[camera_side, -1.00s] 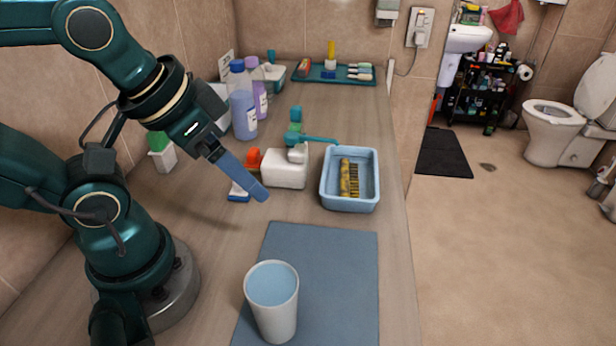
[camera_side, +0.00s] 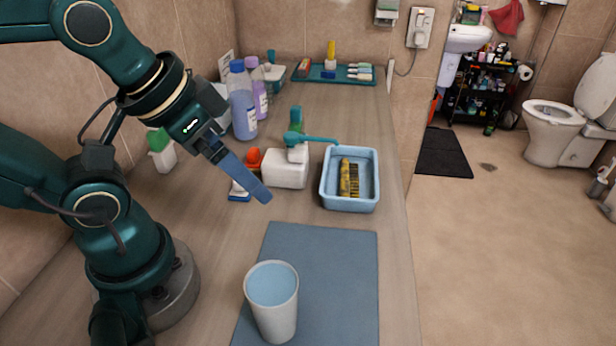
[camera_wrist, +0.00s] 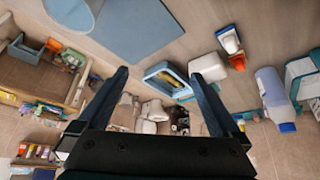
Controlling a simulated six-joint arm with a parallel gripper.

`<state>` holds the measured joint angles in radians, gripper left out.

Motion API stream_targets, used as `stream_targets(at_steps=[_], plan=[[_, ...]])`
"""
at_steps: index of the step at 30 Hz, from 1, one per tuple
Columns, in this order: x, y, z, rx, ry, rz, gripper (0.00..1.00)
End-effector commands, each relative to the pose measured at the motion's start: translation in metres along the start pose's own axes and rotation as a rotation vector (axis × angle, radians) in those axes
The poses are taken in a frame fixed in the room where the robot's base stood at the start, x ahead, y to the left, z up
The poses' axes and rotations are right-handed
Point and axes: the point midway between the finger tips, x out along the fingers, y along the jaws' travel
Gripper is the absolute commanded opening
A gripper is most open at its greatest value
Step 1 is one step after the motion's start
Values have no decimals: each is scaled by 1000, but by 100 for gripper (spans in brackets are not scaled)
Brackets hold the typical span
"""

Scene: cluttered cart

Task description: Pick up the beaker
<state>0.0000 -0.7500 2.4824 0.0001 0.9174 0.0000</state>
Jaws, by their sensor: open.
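The beaker (camera_side: 272,302) looks like a white cup with a pale blue inside. It stands upright at the near left edge of a blue-grey mat (camera_side: 330,270), partly over the mat. In the wrist view the beaker (camera_wrist: 70,12) is cut by the top edge, left of the mat (camera_wrist: 135,30). My gripper (camera_side: 262,192) is above the counter, behind the beaker and apart from it. In the wrist view its two fingers (camera_wrist: 160,80) are spread wide with nothing between them.
A blue tray (camera_side: 350,207) holding a yellow-and-black brush stands behind the mat. A white pump bottle (camera_side: 286,175) and an orange-topped item are close to my gripper. Tall bottles (camera_side: 241,105) stand further back. The mat right of the beaker is clear.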

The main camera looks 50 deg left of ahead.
Motion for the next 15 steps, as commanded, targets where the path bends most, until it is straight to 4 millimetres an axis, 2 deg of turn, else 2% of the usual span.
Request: stream_targets(at_steps=[10, 15], plan=[[-42, 0, -23, 0, 4, 0, 100], [-35, -23, -57, 6, 130, -107, 100]])
